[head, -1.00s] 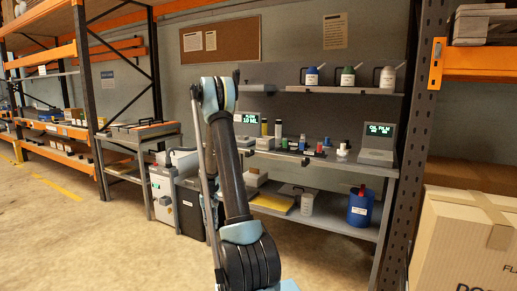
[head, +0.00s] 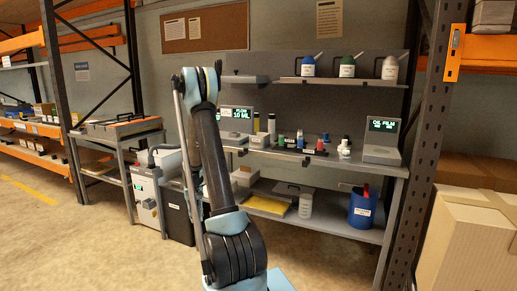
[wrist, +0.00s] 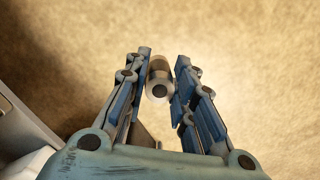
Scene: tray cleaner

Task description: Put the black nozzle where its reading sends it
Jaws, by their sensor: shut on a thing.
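In the wrist view my gripper (wrist: 163,75) is shut on a small round nozzle-like piece (wrist: 160,72). The piece looks grey, with a dark round centre at its near end; I cannot tell from its colour whether it is the black nozzle. Plain floor shows behind it. In the head view my arm hides the gripper. The left display (head: 237,112) on the bench shelf reads "FLOW 10 ML". The right display (head: 383,126) reads "OIL FILM", with a smaller second line I cannot make out. Several small coloured pieces (head: 300,141) stand between the displays.
Three bottles (head: 347,68) stand on the upper shelf. A blue container (head: 361,211) and a white bottle (head: 305,205) stand on the lower shelf. A dark bin (head: 177,212) is left of the bench. A rack post and a cardboard box (head: 470,240) bound the right. Floor on the left is clear.

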